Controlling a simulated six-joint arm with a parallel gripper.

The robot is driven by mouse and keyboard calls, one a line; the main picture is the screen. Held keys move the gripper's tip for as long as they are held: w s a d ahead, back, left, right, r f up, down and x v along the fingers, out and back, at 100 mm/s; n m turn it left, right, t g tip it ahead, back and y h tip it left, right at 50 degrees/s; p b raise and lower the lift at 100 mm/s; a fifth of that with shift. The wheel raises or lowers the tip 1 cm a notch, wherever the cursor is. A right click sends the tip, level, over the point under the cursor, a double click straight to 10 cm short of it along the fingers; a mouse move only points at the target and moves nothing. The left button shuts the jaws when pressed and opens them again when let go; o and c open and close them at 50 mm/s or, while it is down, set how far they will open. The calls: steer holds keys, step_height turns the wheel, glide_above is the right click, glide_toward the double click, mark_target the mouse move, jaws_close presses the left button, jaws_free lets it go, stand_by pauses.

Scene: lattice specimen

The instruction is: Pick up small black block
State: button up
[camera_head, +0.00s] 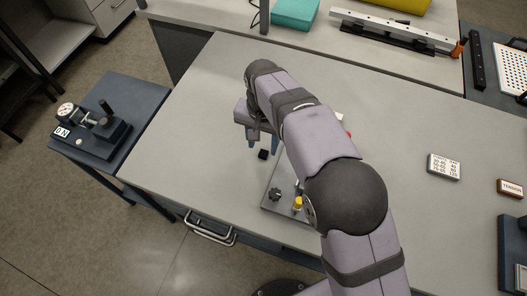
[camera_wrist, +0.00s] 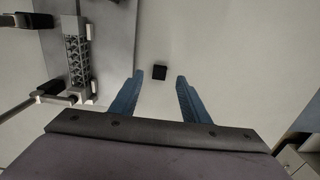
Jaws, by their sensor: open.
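The small black block (camera_head: 263,154) lies on the light grey table, just below and right of my gripper's fingers in the head view. In the wrist view the block (camera_wrist: 159,72) lies ahead of the fingertips, roughly centred between their lines. My gripper (camera_wrist: 158,76) has its two blue fingers apart and nothing between them.
A grey plate (camera_head: 272,205) with a dark knob (camera_head: 275,194) and a yellow part (camera_head: 298,204) sits right of the block, partly behind my arm. A lattice piece (camera_wrist: 76,55) shows at left in the wrist view. A labelled block (camera_head: 444,167) stands farther right. Table left of the block is clear.

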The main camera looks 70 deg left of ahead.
mark_target(263, 153)
steer(key=shift+w+a+f+p, duration=0.15)
steer(key=shift+f+p, duration=0.75)
steer(key=shift+f, duration=1.2)
jaws_close()
steer(key=shift+r, duration=0.15)
step_height(263, 153, up, 10)
steer(key=b, duration=0.3)
steer(key=shift+w+d+f+m+p, duration=0.1)
steer(key=shift+w+d+m+p, duration=1.05)
steer(key=shift+d+m, duration=1.6)
steer(key=shift+w+d+f+m+p, duration=0.15)
steer(key=shift+w+d+m+p, duration=0.45)
steer(key=shift+d+m+p, duration=2)
steer(key=shift+w+d+f+m+p, duration=0.1)
steer(key=shift+w+d+m+p, duration=0.65)
steer(key=shift+d+m, duration=2.1)
